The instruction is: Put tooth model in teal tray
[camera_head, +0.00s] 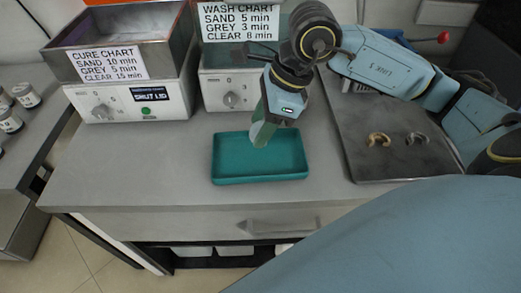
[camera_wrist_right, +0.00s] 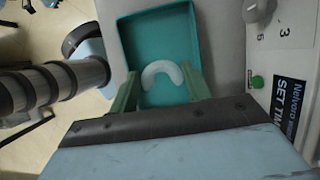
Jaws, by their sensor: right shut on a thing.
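The teal tray (camera_head: 230,160) is an empty-looking shallow rectangle on the grey counter, in the middle of the head view. My right gripper (camera_head: 262,135) points down over the tray's far part. In the right wrist view the gripper's green fingers (camera_wrist_right: 160,88) are shut on a pale, arch-shaped tooth model (camera_wrist_right: 163,69), with the teal tray (camera_wrist_right: 148,34) behind it. My left gripper is not in view.
A dark metal tray (camera_head: 375,168) at right holds a tan arch (camera_head: 379,139) and a grey arch (camera_head: 417,138). The cure unit (camera_head: 118,103) and wash unit (camera_head: 222,92) stand at the back. The counter left of the teal tray is clear.

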